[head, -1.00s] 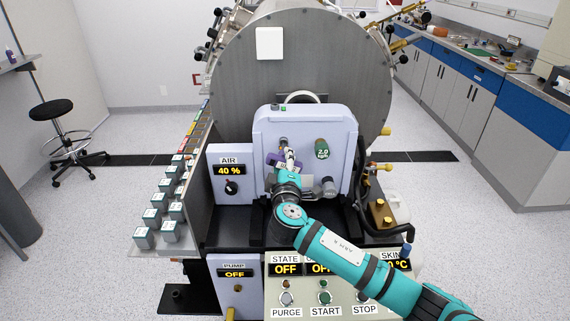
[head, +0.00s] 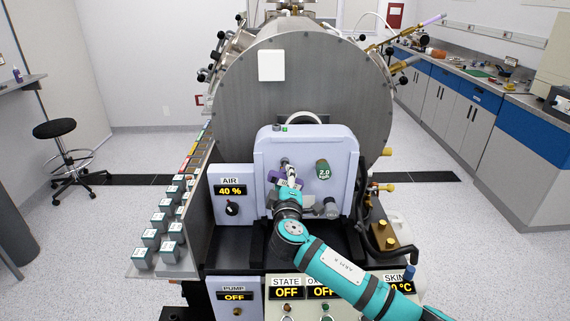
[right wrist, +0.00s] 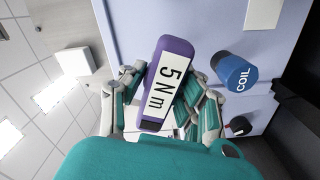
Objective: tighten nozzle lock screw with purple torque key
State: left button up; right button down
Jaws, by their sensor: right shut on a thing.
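The purple torque key (right wrist: 169,82) carries a white label reading 5 Nm. My right gripper (right wrist: 160,92) is shut on it, with a finger on each side. In the head view the purple key (head: 273,177) shows at the lilac front panel (head: 340,152), and my right gripper (head: 288,180) covers much of that spot. The nozzle lock screw is not clearly visible; I cannot tell whether the key's tip touches it. My left gripper is not in view.
A green 2.0 knob (head: 323,169) sits right of the gripper.

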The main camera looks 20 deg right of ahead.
jog(key=shift+f+m+b, duration=0.1)
jog(key=shift+m+b, duration=0.8)
jog(key=shift+b, duration=0.15)
jog(key=shift+m+b, duration=0.3)
jog(key=shift+m+b, duration=1.2)
jog(key=shift+b, duration=0.05)
jog(key=shift+n+p, duration=0.3)
jog(key=shift+p, duration=0.05)
jog(key=shift+s+a, duration=0.1)
jog(key=shift+s, duration=0.05)
jog(key=shift+p+v, duration=0.35)
jog(key=shift+v, duration=0.95)
